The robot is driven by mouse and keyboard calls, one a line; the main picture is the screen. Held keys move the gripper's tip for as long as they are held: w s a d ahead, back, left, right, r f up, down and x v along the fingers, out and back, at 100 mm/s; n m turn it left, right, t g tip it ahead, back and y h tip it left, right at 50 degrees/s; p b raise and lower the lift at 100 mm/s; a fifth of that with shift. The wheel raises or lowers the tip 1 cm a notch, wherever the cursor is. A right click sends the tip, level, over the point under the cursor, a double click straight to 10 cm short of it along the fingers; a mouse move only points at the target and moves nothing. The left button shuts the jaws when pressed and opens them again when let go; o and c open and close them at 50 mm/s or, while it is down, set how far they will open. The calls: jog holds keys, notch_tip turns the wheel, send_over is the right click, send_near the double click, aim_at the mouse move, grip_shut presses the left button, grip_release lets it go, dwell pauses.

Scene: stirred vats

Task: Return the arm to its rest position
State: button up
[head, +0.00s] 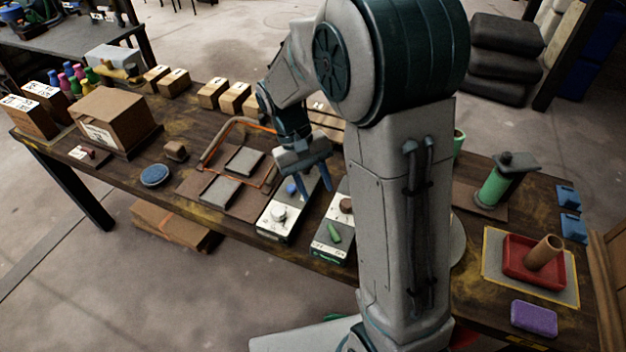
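My gripper (309,184) hangs from my raised arm over the middle of the work table (400,270). Its two blue fingers point down and are spread apart, with nothing visible between them. It is over or just above the left control box (280,216), which has a pale knob and a blue part near the fingers. I cannot tell whether the fingers touch it. A second control box (335,236), with a brown knob and a green switch, stands just right of it. My arm's large upright link hides the table's middle right.
A tray with grey pads (222,190), a blue disc (154,175) and a cardboard box (112,118) stand left. Wooden blocks (212,93) line the back. A green cylinder (492,186), red tray (520,270) and purple sponge (534,318) are right. Open floor lies in front.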

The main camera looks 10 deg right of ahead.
jog(key=shift+w+a+r, duration=0.15)
jog(key=shift+r, duration=0.25)
jog(key=s+d+r+m+t+y, duration=0.1)
jog(key=s+d+r+t, duration=0.1)
jog(key=s, duration=0.4)
jog(key=s+d+r+t+y, duration=0.1)
jog(key=s+r+t, duration=0.3)
jog(key=s+r, duration=0.1)
jog(key=shift+s+d+r+m+t+y, duration=0.2)
jog(key=shift+s+d+m+t+y, duration=0.2)
jog(key=shift+s, duration=0.2)
